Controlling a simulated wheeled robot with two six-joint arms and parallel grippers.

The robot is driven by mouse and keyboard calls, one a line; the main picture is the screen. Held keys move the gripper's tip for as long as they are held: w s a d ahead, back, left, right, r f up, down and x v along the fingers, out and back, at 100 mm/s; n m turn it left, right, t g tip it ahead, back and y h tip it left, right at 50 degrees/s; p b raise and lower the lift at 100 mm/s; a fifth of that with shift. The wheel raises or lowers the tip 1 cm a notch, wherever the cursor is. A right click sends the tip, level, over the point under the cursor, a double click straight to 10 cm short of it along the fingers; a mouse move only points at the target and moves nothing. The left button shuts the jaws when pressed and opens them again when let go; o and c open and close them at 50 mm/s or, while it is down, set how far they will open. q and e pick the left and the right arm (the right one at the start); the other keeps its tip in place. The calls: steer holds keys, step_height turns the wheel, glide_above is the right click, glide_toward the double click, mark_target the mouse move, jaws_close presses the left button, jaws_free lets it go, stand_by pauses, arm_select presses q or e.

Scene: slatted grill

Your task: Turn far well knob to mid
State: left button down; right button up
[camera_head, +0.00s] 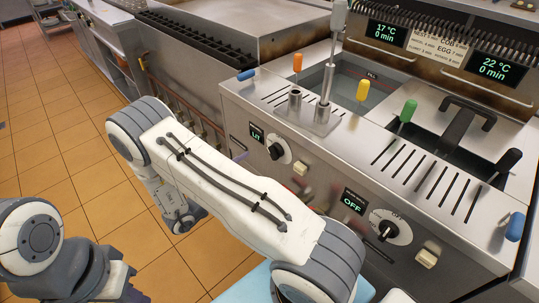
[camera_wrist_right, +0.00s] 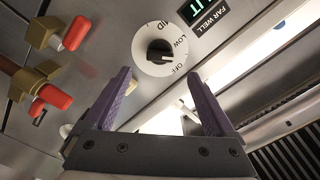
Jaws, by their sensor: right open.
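The far well knob (camera_wrist_right: 160,50) is black on a round white dial marked OFF, LOW and MID in the right wrist view. Its handle lies roughly crosswise; which mark it points at is hard to tell. The FAR WELL display (camera_wrist_right: 203,12) beside it is lit green and partly cut off. In the head view the knob (camera_head: 280,152) sits on the steel front panel. My right gripper (camera_wrist_right: 158,98) is open and empty, its purple fingers apart below the dial in the wrist view.
A second knob (camera_head: 390,227) sits to the right under a display reading OFF. Beige buttons (camera_head: 301,169) stick out of the panel. Red-handled brass valves (camera_wrist_right: 68,36) lie left of the dial in the wrist view. My white right arm crosses before the panel.

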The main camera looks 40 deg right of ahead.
mark_target(271, 155)
steer(key=d, duration=0.9)
steer(key=shift+w+p, duration=0.35)
steer(key=shift+p, duration=0.05)
steer(key=c, duration=1.4)
